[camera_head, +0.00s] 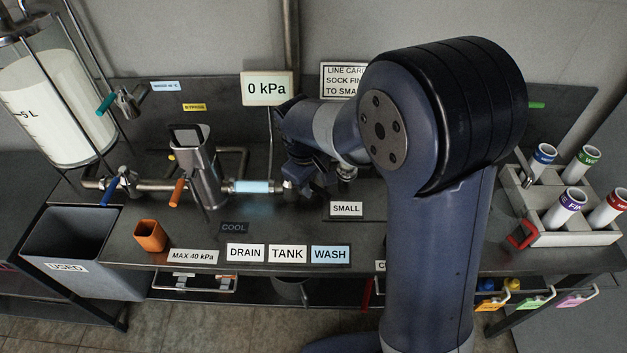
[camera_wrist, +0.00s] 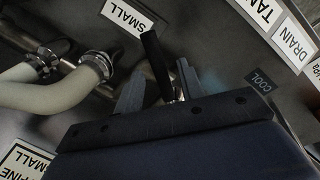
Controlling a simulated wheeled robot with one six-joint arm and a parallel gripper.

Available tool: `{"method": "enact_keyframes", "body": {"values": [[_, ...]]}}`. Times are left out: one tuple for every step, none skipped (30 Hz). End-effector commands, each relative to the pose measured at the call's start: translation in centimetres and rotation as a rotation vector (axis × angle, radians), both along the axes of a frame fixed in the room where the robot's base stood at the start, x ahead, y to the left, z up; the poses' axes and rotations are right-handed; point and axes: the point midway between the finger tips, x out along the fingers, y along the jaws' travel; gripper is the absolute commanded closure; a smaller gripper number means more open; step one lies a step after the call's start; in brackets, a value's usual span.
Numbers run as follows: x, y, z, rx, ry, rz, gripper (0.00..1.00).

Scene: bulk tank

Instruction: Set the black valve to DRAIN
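The black valve handle (camera_wrist: 154,52) shows in the wrist view as a dark bar standing between the two grey fingers of my gripper (camera_wrist: 160,72). Narrow gaps seem to show on both sides, so the fingers look open around it, not clamped. In the head view my gripper (camera_head: 303,172) is low over the pipe line, and I cannot make out the black handle behind it. The DRAIN label (camera_head: 245,253) is on the bench's front edge, left of the TANK label (camera_head: 288,254) and the WASH label (camera_head: 330,254). DRAIN also shows upside down in the wrist view (camera_wrist: 292,45).
An orange-handled valve (camera_head: 177,192) and a blue-handled valve (camera_head: 109,190) sit left along the pipe. An orange cup (camera_head: 150,236) stands at the front left. A rack of labelled tubes (camera_head: 578,235) is at the right. A pale hose (camera_wrist: 50,85) lies close beside my gripper.

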Motion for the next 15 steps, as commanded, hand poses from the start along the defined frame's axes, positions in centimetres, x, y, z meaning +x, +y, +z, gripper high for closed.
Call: {"method": "enact_keyframes", "body": {"values": [[0.0, -0.05, -0.23, -0.001, 0.001, 0.0, 0.63], [0.02, -0.07, -0.28, -0.001, 0.001, 0.0, 0.63], [0.03, -0.07, -0.33, 0.0, 0.0, 0.0, 0.63], [0.03, -0.07, -0.35, 0.0, 0.0, -0.001, 0.63], [0.03, -0.07, -0.35, 0.0, 0.0, -0.001, 0.63], [0.04, -0.06, -0.34, 0.0, 0.0, -0.001, 0.63], [0.04, -0.06, -0.33, 0.0, 0.0, -0.001, 0.63], [0.04, -0.06, -0.33, 0.0, 0.0, -0.001, 0.63], [0.04, -0.06, -0.33, 0.0, 0.0, -0.001, 0.63], [0.03, -0.06, -0.32, 0.0, 0.0, -0.001, 0.65], [0.03, -0.06, -0.32, 0.0, 0.0, -0.001, 0.67], [0.03, -0.06, -0.31, 0.0, 0.0, -0.001, 0.7], [0.03, -0.06, -0.31, 0.0, 0.0, -0.001, 0.73], [0.04, -0.06, -0.31, 0.0, 0.0, -0.001, 0.75], [0.03, -0.06, -0.3, 0.0, 0.0, -0.001, 0.79]]}}
